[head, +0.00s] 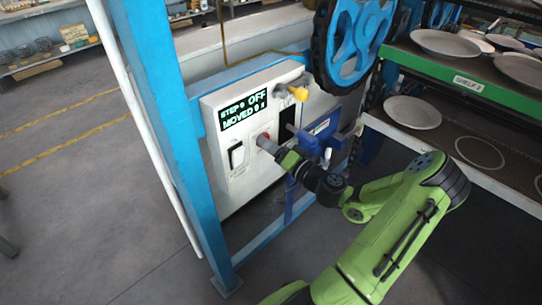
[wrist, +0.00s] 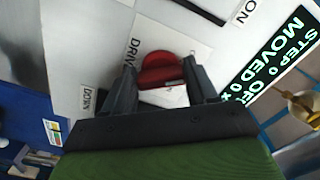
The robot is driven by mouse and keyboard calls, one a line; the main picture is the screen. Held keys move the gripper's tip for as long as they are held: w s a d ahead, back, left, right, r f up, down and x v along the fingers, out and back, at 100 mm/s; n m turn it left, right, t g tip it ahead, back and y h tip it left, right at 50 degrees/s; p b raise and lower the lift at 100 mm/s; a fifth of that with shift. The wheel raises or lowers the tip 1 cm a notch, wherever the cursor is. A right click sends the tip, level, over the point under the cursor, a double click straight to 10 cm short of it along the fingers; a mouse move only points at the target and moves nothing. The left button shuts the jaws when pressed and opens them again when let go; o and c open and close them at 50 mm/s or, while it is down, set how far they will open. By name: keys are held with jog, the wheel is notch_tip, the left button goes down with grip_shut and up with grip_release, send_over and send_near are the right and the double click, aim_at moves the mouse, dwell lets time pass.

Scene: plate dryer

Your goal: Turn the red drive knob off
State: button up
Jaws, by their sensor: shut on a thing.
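The red drive knob (wrist: 160,70) sits on the white control panel, between the two fingers of my gripper (wrist: 163,85) in the wrist view. The fingers are shut on the knob. A plate behind it reads "DRIVE", partly hidden, and an "ON" label shows near the top right. In the head view only a little red of the knob (head: 264,137) shows at the tip of my gripper (head: 272,143). The control panel (head: 237,165) has a black display (head: 244,109) reading "STEP", "OFF" and "MOVED" with small digits.
A dark switch (head: 237,155) is left of the knob and a yellow-handled part (head: 298,93) above right. A blue post (head: 165,120) stands left of the panel. A blue wheel (head: 357,35) and a plate rack (head: 460,75) are to the right. Open floor lies at left.

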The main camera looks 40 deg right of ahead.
jog(key=shift+f+n+b, duration=0.2)
jog(key=shift+n+b, duration=0.8)
jog(key=shift+b, duration=0.1)
jog(key=o, duration=1.1)
jog(key=shift+r, duration=0.1)
jog(key=shift+c, duration=0.2)
jog(key=shift+s, duration=0.15)
jog(key=s+p, duration=0.1)
jog(key=s, duration=1.4)
jog(key=shift+s+d, duration=0.2)
jog(key=shift+s, duration=0.1)
